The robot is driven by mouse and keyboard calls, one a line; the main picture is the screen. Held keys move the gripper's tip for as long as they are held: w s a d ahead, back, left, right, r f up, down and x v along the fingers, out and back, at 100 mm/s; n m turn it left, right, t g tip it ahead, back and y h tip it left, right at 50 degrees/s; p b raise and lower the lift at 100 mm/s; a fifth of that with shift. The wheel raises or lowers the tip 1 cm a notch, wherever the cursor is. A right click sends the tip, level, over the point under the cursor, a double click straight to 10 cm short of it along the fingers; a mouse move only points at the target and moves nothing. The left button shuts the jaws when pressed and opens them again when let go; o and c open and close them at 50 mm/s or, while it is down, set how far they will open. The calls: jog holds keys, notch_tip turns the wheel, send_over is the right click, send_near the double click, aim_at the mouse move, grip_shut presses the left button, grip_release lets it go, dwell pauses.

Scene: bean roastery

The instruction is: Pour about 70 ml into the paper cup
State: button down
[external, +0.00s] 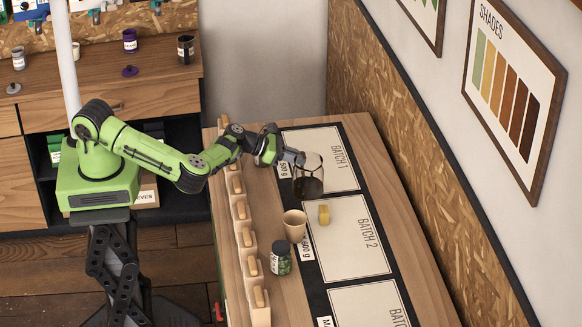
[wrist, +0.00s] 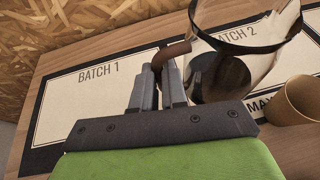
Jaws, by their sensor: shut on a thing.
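A clear glass jug (external: 309,180) with dark liquid in its lower part is at the Batch 1 panel, looking roughly upright. My gripper (external: 294,157) is shut on its brown handle, which shows between the fingers (wrist: 159,80) in the wrist view. That view also shows the jug (wrist: 222,75), its rim cut off at the top. I cannot tell whether its base touches the table. The tan paper cup (external: 295,226) stands upright on the table, nearer the camera than the jug and apart from it. It also shows at the right of the wrist view (wrist: 290,103); its inside bottom is hidden.
A dark jar with a green label (external: 280,260) stands in front of the cup.

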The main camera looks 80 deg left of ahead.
jog(key=shift+f, duration=0.1)
jog(key=shift+s+d, duration=0.1)
jog(key=s+d+r+m+t+y+b, duration=0.1)
jog(key=s+d+r+m+t+b, duration=0.1)
jog(key=b, duration=0.7)
jog(key=s+d+r+m+t+y+b, duration=0.1)
jog(key=s+d+r+m+t+b, duration=0.1)
jog(key=d+m+b, duration=0.4)
jog(key=shift+s+d+r+m+t+b, duration=0.25)
jog(key=shift+r+m+t+b, duration=0.45)
jog(key=shift+m+t+b, duration=1.05)
jog(key=shift+d+r+g+b, duration=0.15)
jog(key=shift+g+b, duration=0.3)
jog(key=shift+b, duration=0.3)
